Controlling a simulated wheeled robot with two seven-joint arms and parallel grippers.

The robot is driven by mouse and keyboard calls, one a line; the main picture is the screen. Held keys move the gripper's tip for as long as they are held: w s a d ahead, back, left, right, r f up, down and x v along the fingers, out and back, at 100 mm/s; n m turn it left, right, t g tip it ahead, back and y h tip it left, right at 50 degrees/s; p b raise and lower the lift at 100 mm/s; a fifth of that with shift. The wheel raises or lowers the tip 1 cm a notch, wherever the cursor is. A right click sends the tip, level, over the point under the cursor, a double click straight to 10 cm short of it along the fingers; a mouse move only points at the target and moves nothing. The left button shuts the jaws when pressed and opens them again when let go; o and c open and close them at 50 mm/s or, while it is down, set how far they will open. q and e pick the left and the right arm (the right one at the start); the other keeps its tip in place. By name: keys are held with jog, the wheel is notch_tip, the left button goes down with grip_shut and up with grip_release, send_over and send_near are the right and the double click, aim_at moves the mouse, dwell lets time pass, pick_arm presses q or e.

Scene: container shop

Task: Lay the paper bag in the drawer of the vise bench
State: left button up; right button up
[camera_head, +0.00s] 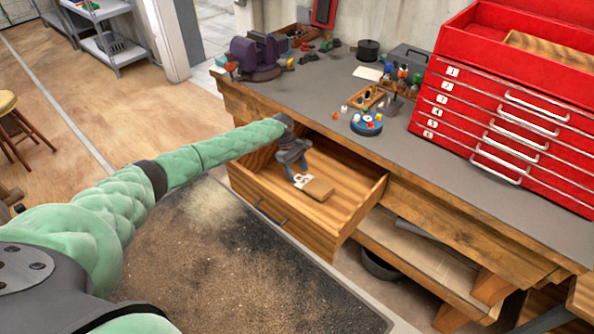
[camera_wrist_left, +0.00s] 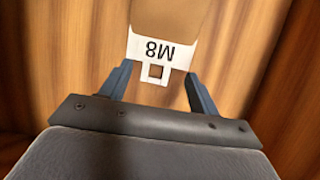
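The paper bag (camera_head: 318,190) is brown with a white header card. It lies flat in the open wooden drawer (camera_head: 345,210) of the vise bench, near the drawer's front. In the left wrist view the bag (camera_wrist_left: 178,18) shows its card marked "M8", with a square-holed tab toward me. My left gripper (camera_head: 297,172) reaches down into the drawer at the card end of the bag. Its fingers (camera_wrist_left: 160,72) are spread apart on either side of the tab, with a visible gap to the tab. My right gripper is not in view.
The grey bench top (camera_head: 440,150) overhangs behind the drawer. On it stand a purple vise (camera_head: 258,57), a blue round dish (camera_head: 367,123), a small wooden tray (camera_head: 366,98) and a red tool chest (camera_head: 500,110). A dark, dusty mat (camera_head: 220,260) lies before the drawer.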

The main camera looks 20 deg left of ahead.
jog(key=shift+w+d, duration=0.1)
pick_arm(q)
jog(key=shift+a+r, duration=0.1)
jog(key=shift+r, duration=0.05)
jog(key=b+v, duration=0.2)
jog(key=v, duration=0.5)
jog(key=shift+r+b, duration=0.2)
jog(key=shift+b, duration=0.2)
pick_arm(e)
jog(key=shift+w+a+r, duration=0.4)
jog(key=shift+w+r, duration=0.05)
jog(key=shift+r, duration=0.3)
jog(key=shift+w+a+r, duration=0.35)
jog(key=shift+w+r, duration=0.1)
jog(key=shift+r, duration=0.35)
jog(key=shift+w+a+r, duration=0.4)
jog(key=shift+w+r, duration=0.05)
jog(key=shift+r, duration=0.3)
